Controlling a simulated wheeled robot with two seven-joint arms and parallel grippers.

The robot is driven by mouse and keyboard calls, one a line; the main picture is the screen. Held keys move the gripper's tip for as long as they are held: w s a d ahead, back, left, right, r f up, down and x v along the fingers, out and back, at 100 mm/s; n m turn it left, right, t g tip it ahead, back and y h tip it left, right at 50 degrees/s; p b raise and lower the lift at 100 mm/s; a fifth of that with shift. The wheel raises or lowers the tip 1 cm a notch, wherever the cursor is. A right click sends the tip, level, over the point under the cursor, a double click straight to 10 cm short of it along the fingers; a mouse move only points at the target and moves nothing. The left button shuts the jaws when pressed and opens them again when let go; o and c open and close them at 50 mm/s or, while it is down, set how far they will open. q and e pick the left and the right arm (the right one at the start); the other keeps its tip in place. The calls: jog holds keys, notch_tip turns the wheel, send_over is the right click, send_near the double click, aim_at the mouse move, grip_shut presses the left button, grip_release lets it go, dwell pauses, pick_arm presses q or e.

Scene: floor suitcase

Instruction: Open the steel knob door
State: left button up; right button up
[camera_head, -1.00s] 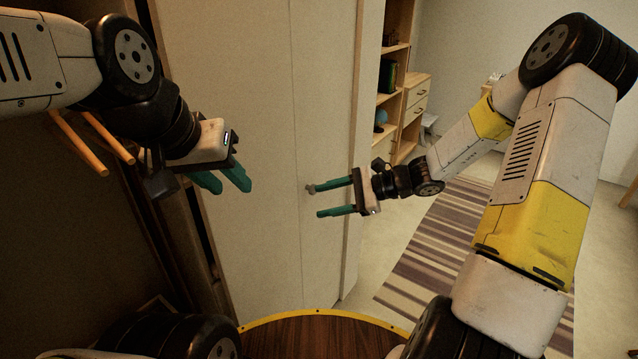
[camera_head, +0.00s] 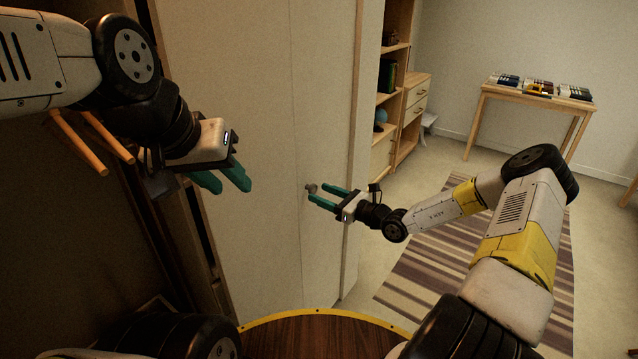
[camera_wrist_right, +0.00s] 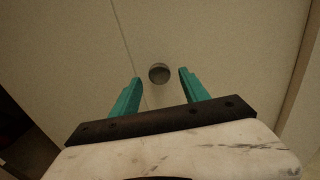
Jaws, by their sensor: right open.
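The cream door (camera_head: 322,120) has a small round steel knob (camera_head: 311,188) at mid-height, by a vertical seam. The door looks closed. In the right wrist view the knob (camera_wrist_right: 159,73) shows just beyond the fingertips, between the two fingers' lines. My right gripper (camera_head: 316,192) has its teal fingers apart and pointing at the knob. Nothing is between them; any contact with the knob cannot be told from the head view. My left gripper (camera_head: 232,188) is at the left in front of the cream panels, fingers apart and empty.
A wooden shelf unit (camera_head: 412,103) with drawers stands right of the door. A table (camera_head: 487,91) with several books is at the back right. A striped rug (camera_head: 420,270) lies on the floor. Wooden rods (camera_head: 80,142) show near my left arm.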

jog(key=shift+x, duration=0.8)
grip_shut()
dwell(0.9)
